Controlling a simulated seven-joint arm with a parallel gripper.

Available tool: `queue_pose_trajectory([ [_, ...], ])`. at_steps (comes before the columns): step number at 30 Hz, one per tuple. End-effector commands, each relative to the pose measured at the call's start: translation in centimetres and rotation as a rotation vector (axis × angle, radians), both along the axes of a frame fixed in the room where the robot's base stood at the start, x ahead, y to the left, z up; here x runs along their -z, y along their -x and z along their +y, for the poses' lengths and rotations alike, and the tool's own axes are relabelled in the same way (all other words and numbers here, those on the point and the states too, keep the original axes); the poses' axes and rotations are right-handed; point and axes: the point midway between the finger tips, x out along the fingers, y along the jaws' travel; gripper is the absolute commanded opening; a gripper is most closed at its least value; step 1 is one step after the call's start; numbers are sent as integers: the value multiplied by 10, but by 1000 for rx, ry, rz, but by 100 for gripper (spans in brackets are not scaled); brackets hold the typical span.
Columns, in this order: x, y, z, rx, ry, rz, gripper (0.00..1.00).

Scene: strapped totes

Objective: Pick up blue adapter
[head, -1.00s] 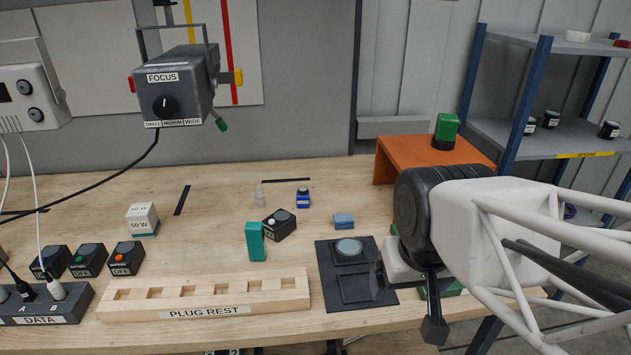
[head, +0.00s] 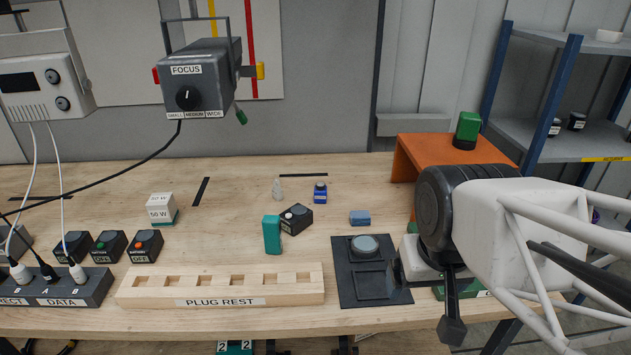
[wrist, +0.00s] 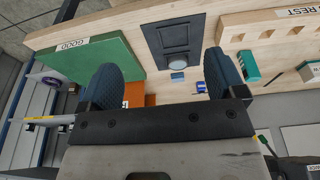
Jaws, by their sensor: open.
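Several blue things lie on the wooden bench, and I cannot tell for sure which is the adapter. A small dark-blue piece with a pale label and dark top (head: 320,193) stands near the back middle; it also shows in the wrist view (wrist: 199,87). A flat light-blue block (head: 360,218) lies just behind the black tray; it also shows in the wrist view (wrist: 178,76). My gripper (wrist: 162,80) is open and empty, its two dark fingers apart above the bench's right side. In the head view it hangs right of the black tray, apart from both blue pieces.
The black tray (head: 376,295) holds a round grey-blue disc. The plug rest (head: 220,288) lies left of it, with a teal block (head: 272,235) and a dark switch box (head: 297,218) behind. An orange stand (head: 440,151) is at the back right. A green GOOD board (wrist: 90,62) lies beside my gripper.

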Motion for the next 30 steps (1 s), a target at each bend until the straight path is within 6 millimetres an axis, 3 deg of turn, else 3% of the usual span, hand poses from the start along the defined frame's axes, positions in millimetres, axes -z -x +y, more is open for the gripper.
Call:
queue_pose_trajectory([
  [3,0,0,0,0,0,0,88],
  [6,0,0,0,0,0,0,74],
  [17,-5,0,0,0,0,-1,74],
  [26,-49,-1,0,0,0,-3,74],
  [30,-53,-9,3,30,-29,13,74],
])
